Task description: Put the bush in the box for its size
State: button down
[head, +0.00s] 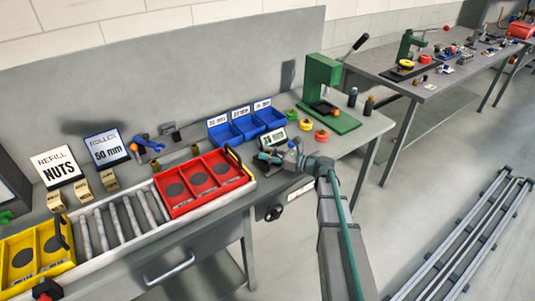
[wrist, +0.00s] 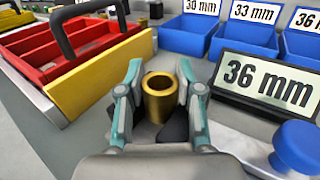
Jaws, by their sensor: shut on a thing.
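A brass bush (wrist: 161,98), a hollow upright cylinder, is between the teal fingers of my gripper (wrist: 160,76) in the wrist view. The gripper is shut on it; whether the bush touches the bench is unclear. In the head view my gripper (head: 272,157) is low over the bench, and the bush is too small to make out. A display reading 36 mm (wrist: 270,80) stands just right of the bush. Three blue boxes stand behind: the 30 mm box (wrist: 184,42), the 33 mm box (wrist: 240,45) and the 36 mm box (wrist: 309,53), which is partly cut off.
A red carrier (head: 203,207) with a dark handle stands left of my gripper on the roller track (head: 115,228). A yellow carrier (head: 62,265) is farther left. A green press (head: 322,90) stands right of the boxes. A blue knob (wrist: 297,147) is close at right.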

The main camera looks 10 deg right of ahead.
jog(key=shift+f, duration=0.3)
jog(key=shift+f, duration=0.1)
jog(key=shift+f, duration=0.1)
jog(key=c, duration=0.8)
grip_release()
jog(key=shift+o, duration=0.2)
jog(key=shift+o, duration=0.5)
jog(key=b+v, duration=0.3)
jog(key=v, duration=0.8)
jog(key=shift+a, duration=0.1)
